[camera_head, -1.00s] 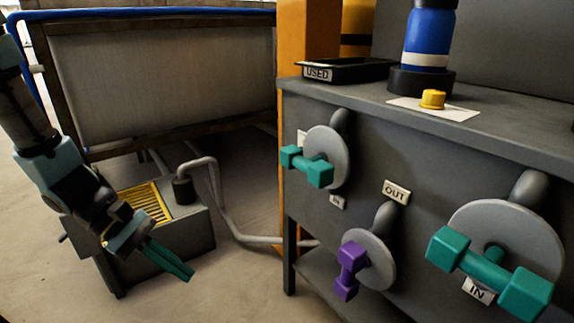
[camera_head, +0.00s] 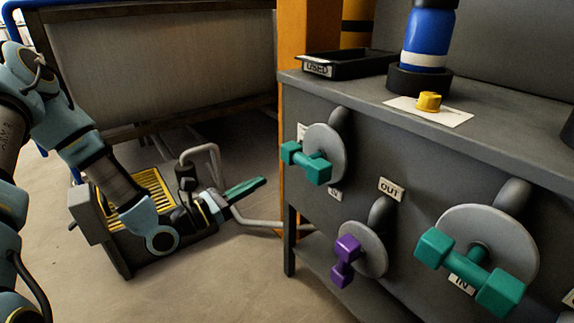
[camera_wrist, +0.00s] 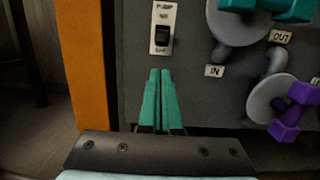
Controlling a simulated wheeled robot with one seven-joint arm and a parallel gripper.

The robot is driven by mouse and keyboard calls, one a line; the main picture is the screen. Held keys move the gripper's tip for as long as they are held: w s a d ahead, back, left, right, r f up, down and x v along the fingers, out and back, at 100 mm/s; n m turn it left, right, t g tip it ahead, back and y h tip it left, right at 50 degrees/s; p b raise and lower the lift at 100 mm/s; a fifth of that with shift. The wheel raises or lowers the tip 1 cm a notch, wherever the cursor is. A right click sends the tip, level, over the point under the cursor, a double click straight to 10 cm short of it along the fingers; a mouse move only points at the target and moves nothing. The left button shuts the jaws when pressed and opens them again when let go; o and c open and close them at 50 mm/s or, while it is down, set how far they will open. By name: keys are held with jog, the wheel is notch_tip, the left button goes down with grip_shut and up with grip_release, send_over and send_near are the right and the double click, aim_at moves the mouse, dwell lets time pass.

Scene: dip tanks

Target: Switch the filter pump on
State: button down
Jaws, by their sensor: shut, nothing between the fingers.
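The pump switch (camera_wrist: 162,38) is a black rocker on a pale labelled plate, on the grey cabinet front beside the orange post in the wrist view. The small print is too blurred to read surely, and I cannot tell the rocker's position. In the head view the plate (camera_head: 301,131) shows only partly, above the left teal handle. My gripper (camera_wrist: 160,73) is shut and empty, its teal fingers pointing toward the cabinet, with the tips just below the switch in the wrist view. In the head view my gripper (camera_head: 262,182) is left of the cabinet, apart from it.
Teal valve handles (camera_head: 306,162) (camera_head: 470,270) and a purple one (camera_head: 345,260) stick out from the cabinet front. An orange post (camera_head: 291,120) stands at its left edge. A grey box with a yellow grille (camera_head: 155,190) and pipe sits on the floor behind my arm.

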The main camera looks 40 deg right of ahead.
jog(key=shift+d, duration=0.15)
jog(key=d+r+b, duration=0.1)
jog(key=d, duration=0.8)
jog(key=shift+s+d+r, duration=0.25)
jog(key=shift+d, duration=0.05)
jog(key=shift+r, duration=0.15)
